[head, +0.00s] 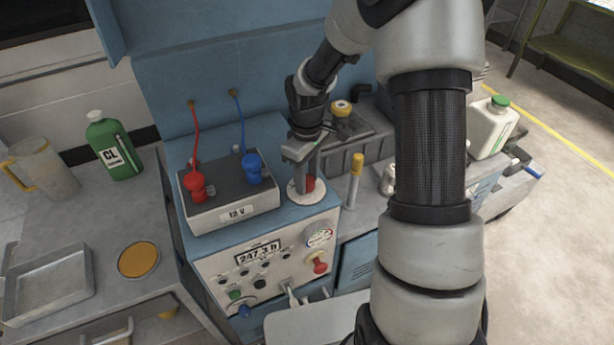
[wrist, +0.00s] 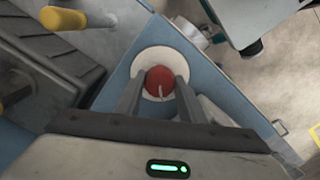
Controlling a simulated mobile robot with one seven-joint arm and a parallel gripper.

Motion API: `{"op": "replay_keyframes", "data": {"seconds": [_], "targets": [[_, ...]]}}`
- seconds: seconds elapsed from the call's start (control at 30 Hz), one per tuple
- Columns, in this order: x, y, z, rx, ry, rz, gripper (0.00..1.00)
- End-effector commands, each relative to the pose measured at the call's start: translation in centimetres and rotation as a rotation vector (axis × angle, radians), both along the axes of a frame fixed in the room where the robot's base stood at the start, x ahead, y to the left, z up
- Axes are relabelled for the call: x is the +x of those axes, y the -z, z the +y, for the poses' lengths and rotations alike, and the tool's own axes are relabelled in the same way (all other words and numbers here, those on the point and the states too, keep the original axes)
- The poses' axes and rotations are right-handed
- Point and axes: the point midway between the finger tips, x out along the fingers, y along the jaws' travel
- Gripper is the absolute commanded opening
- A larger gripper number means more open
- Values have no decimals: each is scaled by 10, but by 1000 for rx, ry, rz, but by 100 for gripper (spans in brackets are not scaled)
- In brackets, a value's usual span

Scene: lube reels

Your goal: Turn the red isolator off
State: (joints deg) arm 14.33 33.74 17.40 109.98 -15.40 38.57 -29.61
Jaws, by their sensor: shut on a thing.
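The red isolator (wrist: 160,82) is a round red knob on a pale round plate (wrist: 171,53), on top of the blue cabinet. In the wrist view it sits between my two fingers with a small pale mark on it. My gripper (wrist: 156,88) points down over it and is shut on it. In the head view my gripper (head: 306,180) hides most of the isolator, and a bit of red (head: 310,184) shows beside the fingers. The knob's off and on markings cannot be read.
Left of the isolator is a battery (head: 232,196) with red (head: 195,184) and blue clamps (head: 253,168). A yellow-topped post (head: 356,165) stands close on the right. The front panel has a red knob (head: 319,265). A green bottle (head: 113,146) stands far left.

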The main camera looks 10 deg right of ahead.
Motion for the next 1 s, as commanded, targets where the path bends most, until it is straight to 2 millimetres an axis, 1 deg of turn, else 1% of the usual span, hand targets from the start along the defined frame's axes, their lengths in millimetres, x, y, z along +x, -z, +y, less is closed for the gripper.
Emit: {"op": "replay_keyframes", "data": {"seconds": [0.23,0.27,0.3,0.37,0.63,0.73,0.87,1.0], "targets": [[2,-1,1,0,-4,-6,14],[2,-1,1,0,-4,-6,40],[2,-1,1,0,-4,-6,46],[2,-1,0,0,-3,-4,55],[1,-1,0,-1,-2,-2,55],[1,-6,0,-1,-1,-3,55],[2,-24,0,-2,0,-6,55],[2,-56,0,-2,0,-7,55]]}}
